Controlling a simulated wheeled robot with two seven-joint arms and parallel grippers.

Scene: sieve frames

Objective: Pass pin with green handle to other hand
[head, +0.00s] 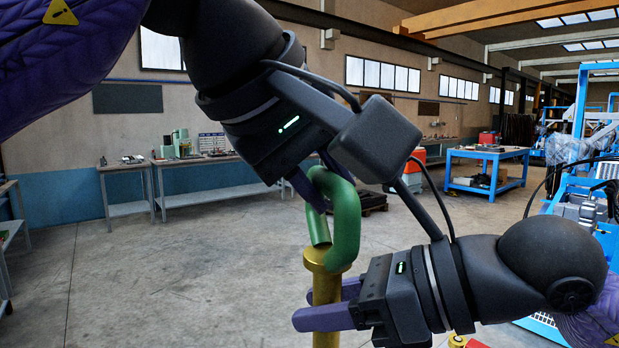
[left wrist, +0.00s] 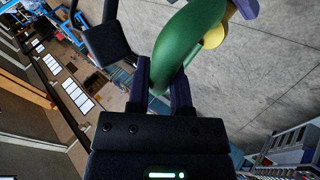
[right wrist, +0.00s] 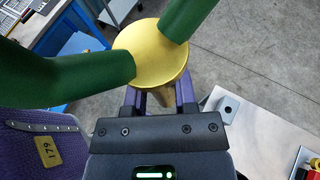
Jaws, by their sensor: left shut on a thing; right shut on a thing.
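The pin has a green loop handle (head: 346,215) on top of a brass shaft (head: 326,285) with a wider round head. It is upright in the middle of the head view. My left gripper (head: 318,185) is shut on the top of the green handle from above; the handle also shows between its fingers in the left wrist view (left wrist: 182,48). My right gripper (head: 328,304) is shut on the brass shaft just below the head, coming from the right. In the right wrist view the brass head (right wrist: 152,52) hides most of the shaft. The shaft's lower end is out of view.
A light-topped table (right wrist: 262,140) shows at the lower right of the right wrist view. Grey workbenches (head: 200,160) stand along the far wall, and a blue table (head: 487,155) stands at the back right. Open concrete floor lies around the pin.

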